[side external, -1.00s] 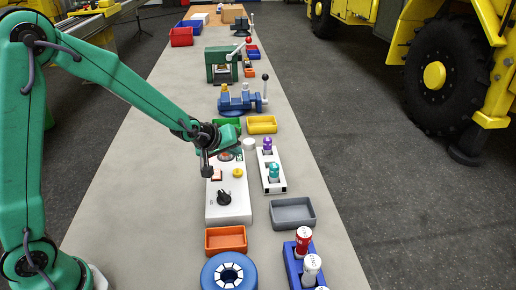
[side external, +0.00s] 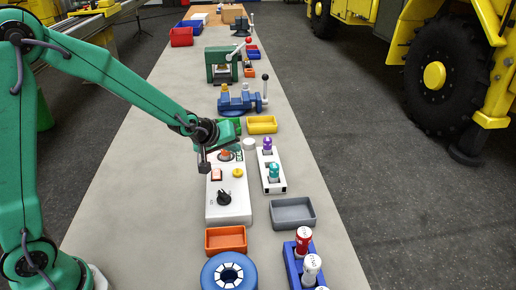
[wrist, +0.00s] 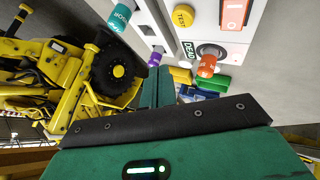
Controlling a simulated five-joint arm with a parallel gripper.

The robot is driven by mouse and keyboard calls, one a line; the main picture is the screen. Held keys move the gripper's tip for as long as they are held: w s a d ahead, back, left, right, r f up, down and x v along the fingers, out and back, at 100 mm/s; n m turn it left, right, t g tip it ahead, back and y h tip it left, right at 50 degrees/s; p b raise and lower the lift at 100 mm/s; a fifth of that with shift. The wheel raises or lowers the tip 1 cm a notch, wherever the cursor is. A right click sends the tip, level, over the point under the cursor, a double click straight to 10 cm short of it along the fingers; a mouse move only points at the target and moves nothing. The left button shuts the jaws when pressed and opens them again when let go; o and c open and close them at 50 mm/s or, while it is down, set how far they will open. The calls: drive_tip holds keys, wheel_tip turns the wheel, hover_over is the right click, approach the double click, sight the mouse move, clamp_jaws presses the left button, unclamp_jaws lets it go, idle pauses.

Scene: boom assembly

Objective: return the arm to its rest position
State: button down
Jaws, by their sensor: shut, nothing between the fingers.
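My green arm reaches in from the left in the side external view. My gripper (side external: 232,130) is over the far end of the white control panel (side external: 230,208), in front of the green bin. In the wrist view my gripper (wrist: 158,88) shows its green fingers together, with nothing between them. The panel's red-orange knob (wrist: 207,66), yellow button (wrist: 183,16) and orange switch (wrist: 234,12) are close to the gripper in that view. The black knob (side external: 224,198) is at the panel's near end.
A white rack (side external: 273,182) with purple and teal pieces stands right of the panel. Yellow (side external: 262,125), grey (side external: 293,212) and orange (side external: 226,240) bins, a blue vise (side external: 240,100) and a blue rack (side external: 290,262) line the bench. The bench left of the panel is clear.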

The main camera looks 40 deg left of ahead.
drive_tip(key=s+r+m+g, duration=0.1)
drive_tip(key=s+r, duration=0.3)
drive_tip(key=s, duration=0.5)
drive_tip(key=s+a+r+m+g, duration=0.1)
drive_tip(key=s+r+m, duration=0.3)
drive_tip(key=s, duration=0.5)
drive_tip(key=s+r+m+g, duration=0.1)
drive_tip(key=s+r+m, duration=0.2)
drive_tip(key=s, duration=0.7)
drive_tip(key=shift+a+r, duration=0.15)
drive_tip(key=shift+r, duration=0.35)
